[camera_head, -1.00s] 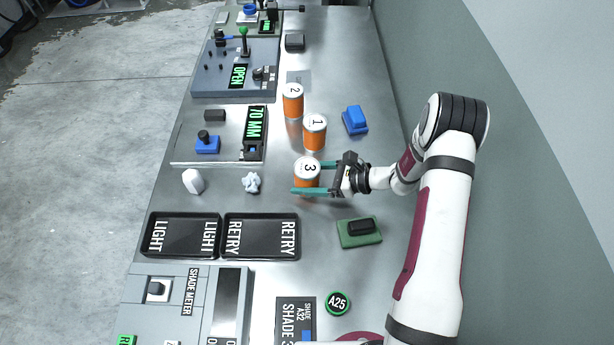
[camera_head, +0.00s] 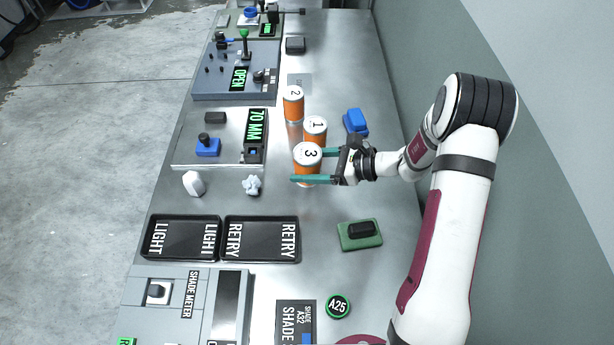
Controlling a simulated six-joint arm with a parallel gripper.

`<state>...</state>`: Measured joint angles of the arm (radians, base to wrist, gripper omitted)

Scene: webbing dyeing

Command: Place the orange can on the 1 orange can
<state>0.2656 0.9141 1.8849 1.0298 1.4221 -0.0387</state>
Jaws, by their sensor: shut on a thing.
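The orange can with a white lid marked 3 (camera_head: 307,158) is held upright between the teal fingers of my gripper (camera_head: 308,167). My gripper reaches in from the right and is shut on it. The can appears raised above the metal table. The orange can marked 1 (camera_head: 316,127) stands just behind it, partly hidden by can 3. Whether the two touch, I cannot tell. The orange can marked 2 (camera_head: 293,104) stands farther back and slightly left.
A blue block (camera_head: 355,121) lies right of can 1. A green block with a black top (camera_head: 360,233) lies in front. Black RETRY (camera_head: 262,257) and LIGHT (camera_head: 150,236) trays, a white piece (camera_head: 194,183) and a crumpled piece (camera_head: 252,185) lie left.

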